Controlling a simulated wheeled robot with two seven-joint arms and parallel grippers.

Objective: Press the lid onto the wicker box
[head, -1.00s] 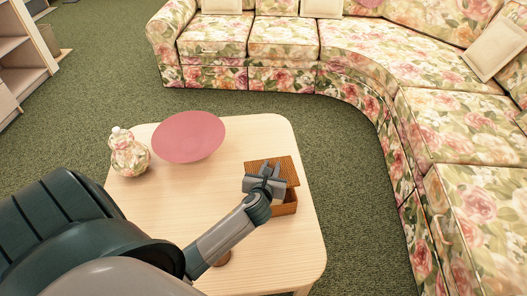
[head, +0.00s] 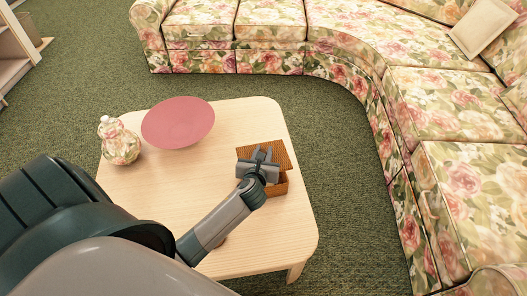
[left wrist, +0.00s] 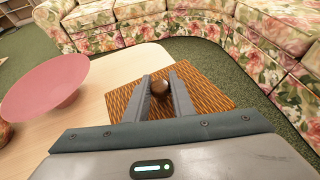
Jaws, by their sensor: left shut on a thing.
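The wicker box (head: 281,187) stands on the light wooden table near its right edge. Its woven brown lid (head: 279,150) lies over the top of the box and looks tilted, with a gap at the right side. In the left wrist view the lid (left wrist: 205,90) shows a round brown knob (left wrist: 159,87) between the two fingers. My left gripper (head: 262,157) is over the lid, shut on the knob. It hides the middle of the lid and part of the box. My right gripper is not in view.
The table (head: 170,195) also holds a pink dish (head: 178,122) and a floral jar (head: 119,141), both left of the box. A floral sofa (head: 400,110) curves around the back and right. Green carpet (head: 345,190) lies between table and sofa.

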